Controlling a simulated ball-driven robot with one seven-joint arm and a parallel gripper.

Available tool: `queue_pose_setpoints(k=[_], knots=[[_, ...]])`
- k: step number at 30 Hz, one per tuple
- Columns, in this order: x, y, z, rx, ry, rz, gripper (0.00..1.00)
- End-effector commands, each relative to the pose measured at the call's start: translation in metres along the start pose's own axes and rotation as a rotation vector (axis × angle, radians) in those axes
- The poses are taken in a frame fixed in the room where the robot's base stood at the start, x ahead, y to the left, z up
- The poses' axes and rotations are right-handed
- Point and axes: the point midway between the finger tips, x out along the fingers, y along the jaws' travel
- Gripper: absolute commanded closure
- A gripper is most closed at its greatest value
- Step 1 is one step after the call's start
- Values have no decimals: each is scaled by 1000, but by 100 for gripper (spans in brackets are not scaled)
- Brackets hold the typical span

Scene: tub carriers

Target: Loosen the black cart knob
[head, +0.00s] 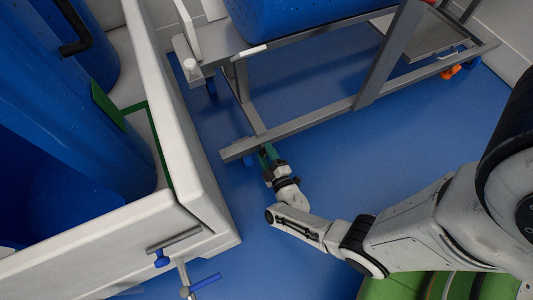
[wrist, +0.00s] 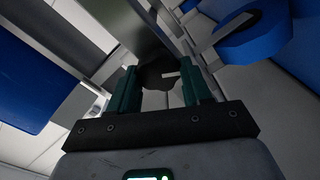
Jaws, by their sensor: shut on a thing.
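The grey metal cart (head: 297,124) stands on the blue floor with a blue tub (head: 290,14) on top. My gripper (head: 266,152) is at the near end of the cart's lower rail, reaching in from below. In the wrist view my gripper (wrist: 160,76) has its two green fingers on either side of the black cart knob (wrist: 156,75), and it is shut on it. The knob's outline is dark and partly hidden between the fingers. In the head view the knob is hidden by the gripper and the rail.
A white-walled carrier (head: 185,140) with large blue tubs (head: 85,130) stands at the left. A blue-handled valve (head: 205,283) sticks out near its lower corner. Blue floor (head: 390,165) is clear right of my gripper.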

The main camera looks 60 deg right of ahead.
Motion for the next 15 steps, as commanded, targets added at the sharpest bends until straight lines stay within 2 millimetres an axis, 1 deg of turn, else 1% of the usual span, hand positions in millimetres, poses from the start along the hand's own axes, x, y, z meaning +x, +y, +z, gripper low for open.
queue_pose_setpoints(k=[11, 12, 15], knots=[[-1, -1, 1, -5, -1, -3, 82], [-1, -1, 1, -4, -1, -3, 50], [-1, -1, 0, -4, -1, -3, 40]])
